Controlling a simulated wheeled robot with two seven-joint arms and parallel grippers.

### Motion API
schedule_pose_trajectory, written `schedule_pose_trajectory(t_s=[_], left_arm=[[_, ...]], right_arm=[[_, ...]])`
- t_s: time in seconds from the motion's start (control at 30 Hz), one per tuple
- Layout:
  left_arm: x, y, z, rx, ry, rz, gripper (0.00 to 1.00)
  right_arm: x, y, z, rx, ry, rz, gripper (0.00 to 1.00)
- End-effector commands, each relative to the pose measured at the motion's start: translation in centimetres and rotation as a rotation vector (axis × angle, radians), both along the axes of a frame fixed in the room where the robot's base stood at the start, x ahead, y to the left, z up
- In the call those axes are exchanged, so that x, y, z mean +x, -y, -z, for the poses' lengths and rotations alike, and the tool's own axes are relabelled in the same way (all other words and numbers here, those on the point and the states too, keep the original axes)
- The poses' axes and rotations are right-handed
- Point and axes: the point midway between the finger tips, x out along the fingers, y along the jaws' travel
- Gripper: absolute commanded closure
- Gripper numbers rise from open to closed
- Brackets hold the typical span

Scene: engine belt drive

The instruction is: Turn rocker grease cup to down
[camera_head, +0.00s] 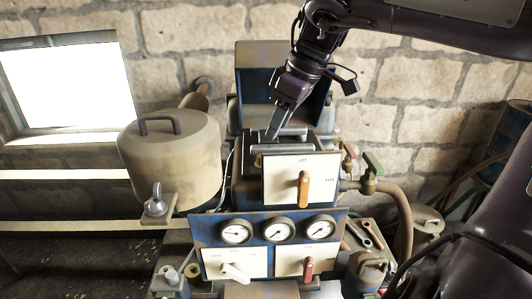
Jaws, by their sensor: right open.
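No label that I can read names the rocker grease cup, so I cannot tell which part it is. A white upper panel (281,178) carries an orange lever (304,189) that hangs about straight down. Below the gauges, a white lever (235,271) lies slanted on a left panel. A red lever (308,269) stands near upright on a right panel. My right gripper (272,134) reaches down from the top right, open, with its fingertips at the dark block above the upper panel. Whether they touch it is unclear. My left gripper is not in view.
Three round gauges (279,230) sit on the blue front plate. A large beige tank (171,155) with a lid handle stands left, with a wing-shaped knob (157,198) before it. Valves with a red and a green handle (373,163) and a hose (402,215) are at right.

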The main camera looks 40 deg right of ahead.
Motion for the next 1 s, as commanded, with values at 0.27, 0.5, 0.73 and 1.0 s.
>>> schedule_pose_trajectory(t_s=[0.27,0.5,0.73,1.0], left_arm=[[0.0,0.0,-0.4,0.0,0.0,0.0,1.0],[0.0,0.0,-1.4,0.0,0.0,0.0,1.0],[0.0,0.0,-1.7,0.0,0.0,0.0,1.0],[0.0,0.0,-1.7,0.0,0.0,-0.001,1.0]], right_arm=[[0.5,-0.6,1.8,-0.015,0.03,-0.088,0.56],[1.8,-1.3,5.4,-0.013,0.028,-0.085,0.56],[2.4,-1.6,7.1,-0.015,0.031,-0.082,0.56],[2.5,-1.7,7.3,-0.015,0.032,-0.081,0.57]])
